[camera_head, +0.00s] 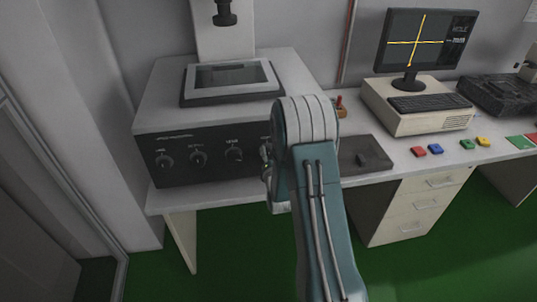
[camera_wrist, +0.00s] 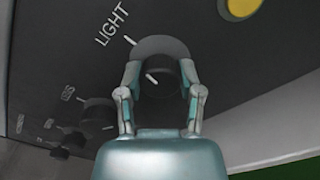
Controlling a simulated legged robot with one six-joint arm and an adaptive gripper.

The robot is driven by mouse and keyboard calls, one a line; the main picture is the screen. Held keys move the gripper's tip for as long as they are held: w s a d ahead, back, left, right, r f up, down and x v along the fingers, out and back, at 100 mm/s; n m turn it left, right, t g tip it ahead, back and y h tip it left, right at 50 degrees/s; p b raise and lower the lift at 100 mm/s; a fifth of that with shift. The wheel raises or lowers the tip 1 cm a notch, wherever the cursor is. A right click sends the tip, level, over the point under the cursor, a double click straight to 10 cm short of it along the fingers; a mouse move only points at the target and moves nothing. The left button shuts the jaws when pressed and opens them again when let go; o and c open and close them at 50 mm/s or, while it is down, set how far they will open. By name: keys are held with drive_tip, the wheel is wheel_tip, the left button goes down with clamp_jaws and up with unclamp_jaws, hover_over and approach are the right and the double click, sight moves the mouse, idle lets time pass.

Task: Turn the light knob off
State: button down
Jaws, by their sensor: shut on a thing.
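In the wrist view, the dark round light knob (camera_wrist: 160,84) sits on the black panel below the white word LIGHT. A short white pointer line shows on the knob, and a white tick mark stands on the panel near the word. My gripper (camera_wrist: 161,76) has one finger on each side of the knob and is shut on it. In the head view, my arm hides the light knob and most of my gripper, at the right end of the front panel (camera_head: 215,170) of the grey machine.
More dark knobs (camera_wrist: 98,115) sit in a row on the same panel; three show in the head view (camera_head: 198,157). A yellow round button (camera_wrist: 242,8) is near the light knob. The desk (camera_head: 400,155) holds a monitor (camera_head: 424,42), computer, keyboard and coloured blocks to the right.

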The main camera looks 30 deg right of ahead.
drive_tip(key=shift+s+a+f+n, duration=0.15)
drive_tip(key=shift+f+n, duration=0.2)
drive_tip(key=shift+n, duration=0.55)
drive_tip(key=shift+c, duration=1.3)
unclamp_jaws()
drive_tip(key=shift+r, duration=0.1)
drive_tip(key=shift+r, duration=0.1)
drive_tip(key=v, duration=1.1)
drive_tip(key=shift+s, duration=0.3)
drive_tip(key=shift+a, duration=0.1)
